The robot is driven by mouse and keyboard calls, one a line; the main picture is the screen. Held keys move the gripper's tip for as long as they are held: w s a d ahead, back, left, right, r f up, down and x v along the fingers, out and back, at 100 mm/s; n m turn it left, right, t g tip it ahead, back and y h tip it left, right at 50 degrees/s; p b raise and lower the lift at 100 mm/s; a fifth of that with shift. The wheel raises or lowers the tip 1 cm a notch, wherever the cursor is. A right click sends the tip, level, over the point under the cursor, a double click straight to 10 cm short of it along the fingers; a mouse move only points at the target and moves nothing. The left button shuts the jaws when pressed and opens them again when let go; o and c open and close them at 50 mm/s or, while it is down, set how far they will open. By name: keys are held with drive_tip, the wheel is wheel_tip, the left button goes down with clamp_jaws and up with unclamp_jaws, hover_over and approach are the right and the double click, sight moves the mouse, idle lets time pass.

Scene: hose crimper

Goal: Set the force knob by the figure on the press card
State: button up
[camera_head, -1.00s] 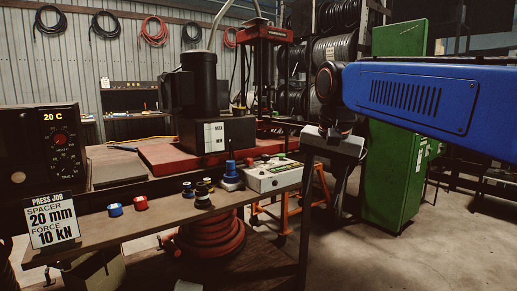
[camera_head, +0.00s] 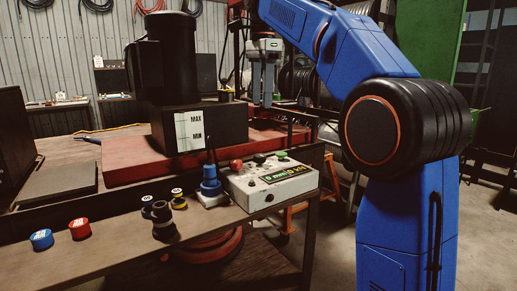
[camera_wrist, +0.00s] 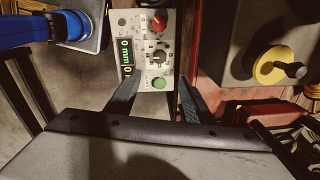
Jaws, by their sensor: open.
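The control box (camera_head: 270,185) is pale grey, at the front right corner of the bench. It has a lit green display reading 0 mm and 0 kN. In the wrist view the box (camera_wrist: 145,40) shows a red knob (camera_wrist: 157,22), a black pointer knob (camera_wrist: 158,57) and a green button (camera_wrist: 159,83); no label there is readable as force. My gripper (camera_head: 262,103) hangs pointing down, open and empty. In the wrist view the fingers of my gripper (camera_wrist: 160,78) spread either side of the box's green-button end, apart from the knobs. The press card is out of view.
Blue (camera_head: 41,239), red (camera_head: 80,229) and dark rings lie on the bench. The press with its MAX/MIN plate (camera_head: 190,130) stands behind on a red plate.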

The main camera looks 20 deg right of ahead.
sight(260, 155)
drive_tip(key=f, duration=1.7)
drive_tip(key=shift+w+a+f, duration=0.1)
drive_tip(key=shift+w, duration=0.25)
drive_tip(key=c, duration=1)
